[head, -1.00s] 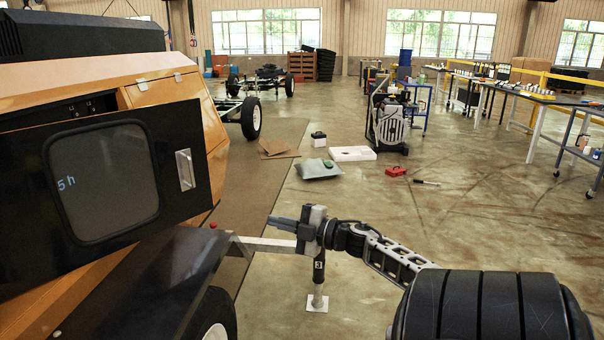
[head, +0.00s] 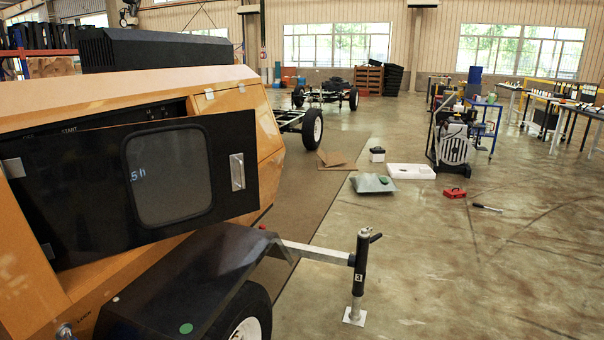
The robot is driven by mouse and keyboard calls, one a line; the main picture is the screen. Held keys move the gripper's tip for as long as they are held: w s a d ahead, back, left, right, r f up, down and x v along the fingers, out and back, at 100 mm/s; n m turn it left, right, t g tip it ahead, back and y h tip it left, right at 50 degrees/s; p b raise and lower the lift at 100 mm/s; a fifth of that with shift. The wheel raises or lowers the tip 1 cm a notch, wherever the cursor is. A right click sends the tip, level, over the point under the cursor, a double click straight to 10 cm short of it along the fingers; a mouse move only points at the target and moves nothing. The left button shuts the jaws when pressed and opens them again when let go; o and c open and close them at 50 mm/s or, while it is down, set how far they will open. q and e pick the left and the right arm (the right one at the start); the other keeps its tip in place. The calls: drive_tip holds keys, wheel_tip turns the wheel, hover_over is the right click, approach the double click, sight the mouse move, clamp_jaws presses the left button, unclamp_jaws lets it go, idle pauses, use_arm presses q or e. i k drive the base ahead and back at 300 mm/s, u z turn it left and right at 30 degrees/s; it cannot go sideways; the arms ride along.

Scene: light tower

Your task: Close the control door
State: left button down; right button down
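The control door (head: 85,190) is a black panel with a rounded grey window (head: 168,175) and a silver handle (head: 237,171) near its right edge. It hangs on the side of the yellow light tower body (head: 130,95). The door stands partly open: its top edge is tilted, and a dark recess with a START label (head: 70,130) shows above it. A hinge plate (head: 13,168) shows at its left end. Neither of my grippers shows in the head view now.
A black fender (head: 190,280) over a wheel stands below the door. A tow bar with a jack stand (head: 358,275) reaches out to the right.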

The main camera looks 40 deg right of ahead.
sight(86, 196)
drive_tip(key=k, duration=0.65)
drive_tip(key=z, duration=2.05)
drive_tip(key=i, duration=1.75)
drive_tip(key=u, duration=0.95)
drive_tip(key=i, duration=1.1)
drive_tip(key=u, duration=1)
